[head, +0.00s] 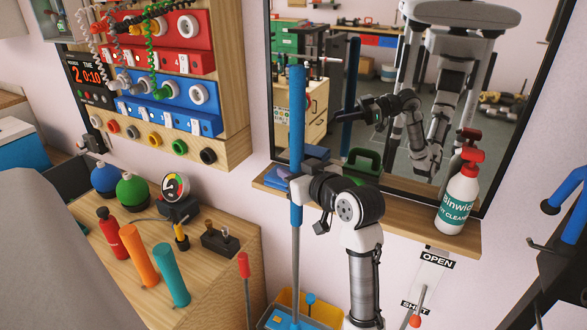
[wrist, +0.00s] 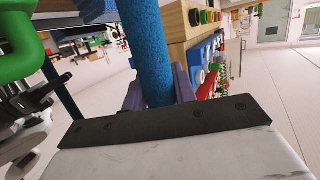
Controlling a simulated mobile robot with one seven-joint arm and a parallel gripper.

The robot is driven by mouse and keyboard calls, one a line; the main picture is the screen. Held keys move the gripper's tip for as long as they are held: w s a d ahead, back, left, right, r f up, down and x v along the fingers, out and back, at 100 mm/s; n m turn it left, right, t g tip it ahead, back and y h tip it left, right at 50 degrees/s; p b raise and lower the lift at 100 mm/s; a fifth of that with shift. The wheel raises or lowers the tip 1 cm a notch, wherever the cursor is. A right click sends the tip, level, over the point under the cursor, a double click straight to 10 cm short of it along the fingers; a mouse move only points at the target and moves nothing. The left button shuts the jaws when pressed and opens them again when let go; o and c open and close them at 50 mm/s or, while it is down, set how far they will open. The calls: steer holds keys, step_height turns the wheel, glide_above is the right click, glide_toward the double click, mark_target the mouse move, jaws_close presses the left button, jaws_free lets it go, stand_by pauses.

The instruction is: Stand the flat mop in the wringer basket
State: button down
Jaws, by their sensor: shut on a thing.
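The flat mop's upright handle, with a blue foam grip (head: 297,120), crosses in front of the mirror. A blue sleeve and a thin pale pole run below it. My gripper (head: 299,192) is shut around the handle. In the wrist view the blue handle (wrist: 148,50) stands between my two fingers (wrist: 158,92). A yellow bucket (head: 328,311) with blue parts inside is at the bottom edge, cut off by the frame. The pole's lower end reaches a blue part at the bucket. I cannot tell the mop head from the wringer basket there, or whether they touch.
A wall shelf (head: 408,204) behind my gripper holds a spray bottle (head: 458,198) and a green object (head: 363,164). A red-tipped rod (head: 244,265) rises near the bucket. A lever panel is at right.

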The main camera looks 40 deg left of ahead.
steer(key=shift+f+b, duration=1.6)
steer(key=shift+f, duration=0.85)
steer(key=shift+f+b, duration=0.3)
steer(key=shift+f, duration=0.1)
steer(key=c, duration=1.1)
jaws_free()
steer(key=shift+o, duration=0.3)
steer(key=shift+f, duration=0.1)
